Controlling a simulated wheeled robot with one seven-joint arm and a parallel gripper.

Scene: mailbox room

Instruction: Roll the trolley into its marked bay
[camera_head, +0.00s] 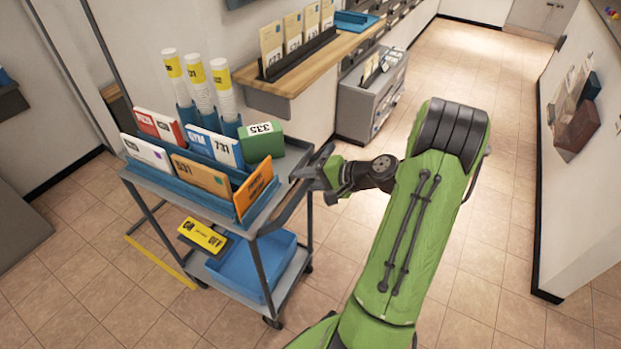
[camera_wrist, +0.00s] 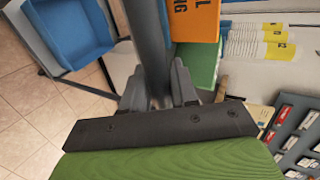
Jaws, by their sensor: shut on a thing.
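The trolley (camera_head: 262,279) is a grey two-shelf cart at the left in the head view. Its upper shelf carries blue racks of envelopes, a green box and mailing tubes. My gripper (camera_head: 318,175) is at the right end of the trolley and is shut on its grey handle bar. In the wrist view the bar (camera_wrist: 148,42) runs between the two fingers of my gripper (camera_wrist: 157,88). A yellow line (camera_head: 158,262) lies on the floor at the trolley's left side. Any other bay markings are hidden or out of view.
A blue bin (camera_head: 250,268) and a yellow sign (camera_head: 203,236) are on the lower shelf. A wooden wall shelf (camera_head: 300,75) and a grey cabinet (camera_head: 362,108) stand behind. A white wall (camera_head: 580,210) is at the right. The tiled floor between is open.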

